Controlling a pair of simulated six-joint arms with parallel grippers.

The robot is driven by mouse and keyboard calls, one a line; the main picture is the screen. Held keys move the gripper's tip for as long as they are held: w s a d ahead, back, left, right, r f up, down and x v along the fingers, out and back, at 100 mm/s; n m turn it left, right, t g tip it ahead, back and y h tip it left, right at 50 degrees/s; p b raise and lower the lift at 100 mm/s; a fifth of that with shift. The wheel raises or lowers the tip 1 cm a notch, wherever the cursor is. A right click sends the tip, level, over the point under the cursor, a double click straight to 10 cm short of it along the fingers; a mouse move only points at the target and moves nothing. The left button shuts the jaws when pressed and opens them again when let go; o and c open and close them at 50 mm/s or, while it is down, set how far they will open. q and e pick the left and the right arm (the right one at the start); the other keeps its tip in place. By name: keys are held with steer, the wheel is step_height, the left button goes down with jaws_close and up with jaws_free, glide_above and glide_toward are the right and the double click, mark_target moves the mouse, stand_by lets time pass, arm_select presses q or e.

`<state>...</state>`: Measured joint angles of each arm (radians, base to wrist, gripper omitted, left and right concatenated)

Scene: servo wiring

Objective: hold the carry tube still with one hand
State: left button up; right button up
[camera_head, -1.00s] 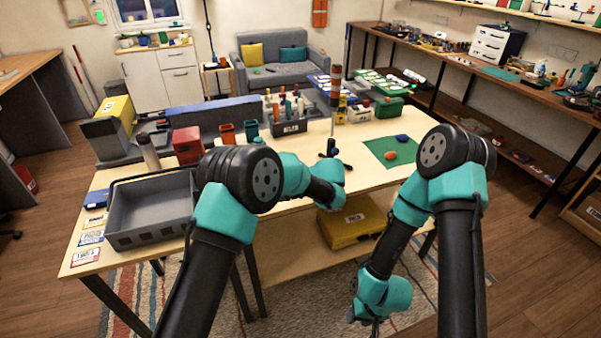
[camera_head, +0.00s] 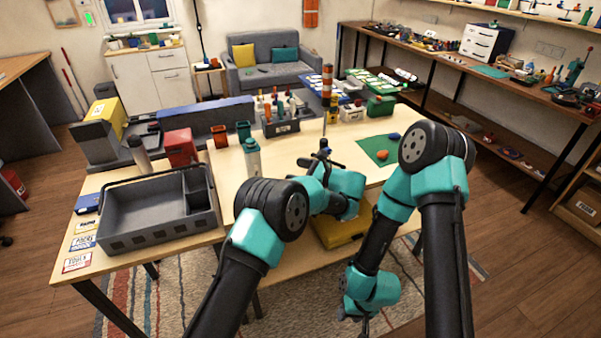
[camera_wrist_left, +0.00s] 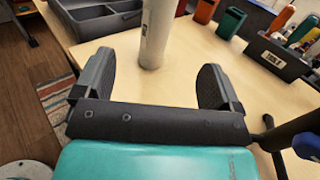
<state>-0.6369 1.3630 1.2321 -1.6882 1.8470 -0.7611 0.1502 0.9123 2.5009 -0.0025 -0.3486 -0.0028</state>
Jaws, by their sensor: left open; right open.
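The carry tube, which I take to be the pale upright tube with a blue cap (camera_head: 252,158), stands on the table right of the grey tray. It also shows in the left wrist view (camera_wrist_left: 157,32), where its top is cut off. My left gripper (camera_wrist_left: 157,64) is open and empty, its fingers to either side of the tube's lower part in the picture, with the tube beyond them and apart from them. In the head view its fingers are mostly hidden by my arm. My right gripper (camera_head: 364,320) hangs low beside the table's front, open, with nothing seen in it.
The grey tray (camera_head: 155,215) lies at the left. An orange bin (camera_head: 219,137) and a green bin (camera_head: 243,132) stand behind the tube. A dark stand with a blue knob (camera_head: 324,150) is close by my left gripper. A green mat (camera_head: 376,152) lies at the right.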

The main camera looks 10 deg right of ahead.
mark_target(261, 162)
arm_select(q)
steer(key=x, duration=1.6)
steer(key=shift+a, duration=0.2)
steer(key=shift+c, duration=0.2)
steer(key=c, duration=1)
steer(key=o, duration=0.3)
steer(key=shift+c, duration=1.2)
